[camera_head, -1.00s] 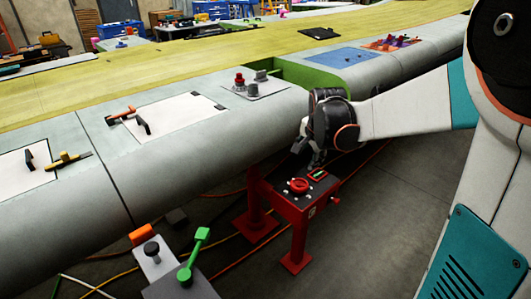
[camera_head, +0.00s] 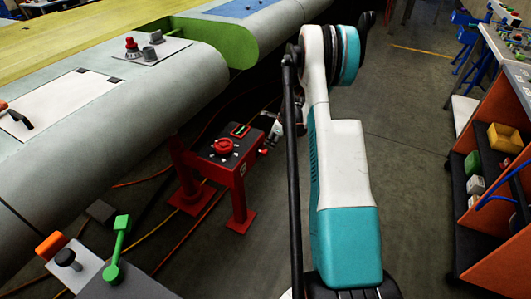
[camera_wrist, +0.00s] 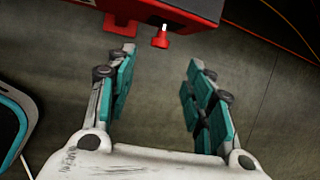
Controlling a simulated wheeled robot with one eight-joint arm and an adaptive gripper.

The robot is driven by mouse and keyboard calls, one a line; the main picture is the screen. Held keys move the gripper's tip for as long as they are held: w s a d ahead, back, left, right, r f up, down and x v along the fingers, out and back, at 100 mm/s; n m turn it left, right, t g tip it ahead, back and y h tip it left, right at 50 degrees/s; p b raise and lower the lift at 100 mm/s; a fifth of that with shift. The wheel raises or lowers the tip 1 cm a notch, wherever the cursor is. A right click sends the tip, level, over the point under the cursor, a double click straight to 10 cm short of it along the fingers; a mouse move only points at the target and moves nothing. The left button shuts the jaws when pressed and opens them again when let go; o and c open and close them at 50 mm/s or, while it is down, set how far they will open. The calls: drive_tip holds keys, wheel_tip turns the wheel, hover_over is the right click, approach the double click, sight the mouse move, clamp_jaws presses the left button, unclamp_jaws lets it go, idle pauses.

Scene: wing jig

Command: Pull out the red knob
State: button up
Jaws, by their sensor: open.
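A red knob (camera_wrist: 160,40) with a short stem sticks out from the side of a red box (camera_wrist: 185,14) in the wrist view. In the head view the knob (camera_head: 263,151) is small, on the right side of the box on its red stand (camera_head: 238,195). My gripper (camera_wrist: 160,62) is open and empty. Its two fingers are spread on either side of the line to the knob, which is just beyond the fingertips and apart from them. In the head view my gripper (camera_head: 272,128) is beside the box's right side, partly hidden by my arm.
A round red dial (camera_head: 223,147) and small switches are on the box top. A grey wing (camera_head: 120,120) with another red knob (camera_head: 131,44) is to the left. A green-handled fixture (camera_head: 116,250) stands front left. An orange shelf (camera_head: 500,235) is at right. Cables cross the floor.

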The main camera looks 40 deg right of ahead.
sight(266, 151)
drive_tip(key=b+x, duration=0.2)
drive_tip(key=x, duration=0.5)
drive_tip(key=b+x, duration=0.3)
drive_tip(key=x, duration=0.4)
drive_tip(key=shift+s+d+f, duration=0.15)
drive_tip(key=shift+d+f, duration=0.05)
drive_tip(key=shift+d, duration=0.05)
